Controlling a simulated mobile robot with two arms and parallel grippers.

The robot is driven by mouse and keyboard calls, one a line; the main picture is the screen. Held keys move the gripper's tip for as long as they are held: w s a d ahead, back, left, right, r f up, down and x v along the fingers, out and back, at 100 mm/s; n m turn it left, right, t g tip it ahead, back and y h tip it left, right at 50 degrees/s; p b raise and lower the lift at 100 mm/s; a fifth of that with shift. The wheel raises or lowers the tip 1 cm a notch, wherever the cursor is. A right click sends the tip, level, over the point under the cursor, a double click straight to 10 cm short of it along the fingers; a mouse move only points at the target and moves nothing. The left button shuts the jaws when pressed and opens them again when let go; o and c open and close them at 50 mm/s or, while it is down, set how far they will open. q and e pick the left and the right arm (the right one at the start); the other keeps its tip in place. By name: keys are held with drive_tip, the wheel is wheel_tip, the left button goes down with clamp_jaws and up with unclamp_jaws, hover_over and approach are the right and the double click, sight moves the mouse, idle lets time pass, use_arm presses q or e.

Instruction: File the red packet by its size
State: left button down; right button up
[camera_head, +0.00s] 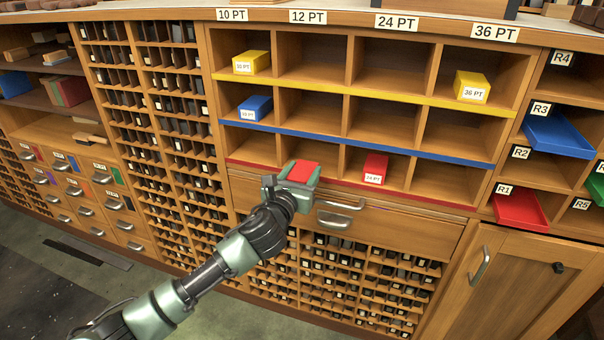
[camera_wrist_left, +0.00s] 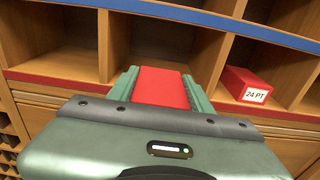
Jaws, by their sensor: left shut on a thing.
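My left gripper (camera_head: 303,174) is shut on a red packet (camera_head: 304,172), in front of the red-edged row. The held packet shows between the green fingers in the left wrist view (camera_wrist_left: 162,87); no size label on it is visible. Behind it is the empty second compartment (camera_wrist_left: 150,38), under the 12 PT sign (camera_head: 308,17). Another red packet (camera_head: 375,167), labelled 24 PT, sits in the compartment to the right, and also shows in the wrist view (camera_wrist_left: 246,85). The red row's far left and far right compartments look empty. My right gripper is not in view.
Yellow packets sit in the top row under 10 PT (camera_head: 251,62) and 36 PT (camera_head: 472,86). A blue packet (camera_head: 255,107) is in the left middle compartment. A drawer handle (camera_head: 340,205) juts out below the gripper. Blue (camera_head: 560,134) and red (camera_head: 520,210) trays stand at right.

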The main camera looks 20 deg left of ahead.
sight(308, 162)
use_arm(q)
drive_tip(key=shift+w+r, duration=0.15)
drive_tip(key=shift+w, duration=0.3)
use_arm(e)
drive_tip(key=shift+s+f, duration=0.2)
use_arm(q)
drive_tip(key=shift+w, duration=0.1)
drive_tip(key=shift+w, duration=0.5)
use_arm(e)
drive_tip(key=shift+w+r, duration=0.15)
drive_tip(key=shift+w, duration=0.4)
use_arm(q)
drive_tip(key=shift+w, duration=0.55)
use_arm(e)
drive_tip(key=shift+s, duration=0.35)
use_arm(q)
drive_tip(key=shift+w, duration=0.6)
drive_tip(key=shift+w+d, duration=0.1)
drive_tip(key=shift+w, duration=0.25)
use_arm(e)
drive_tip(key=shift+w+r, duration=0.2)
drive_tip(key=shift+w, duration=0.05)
use_arm(q)
drive_tip(key=shift+w, duration=0.5)
drive_tip(key=shift+w, duration=0.4)
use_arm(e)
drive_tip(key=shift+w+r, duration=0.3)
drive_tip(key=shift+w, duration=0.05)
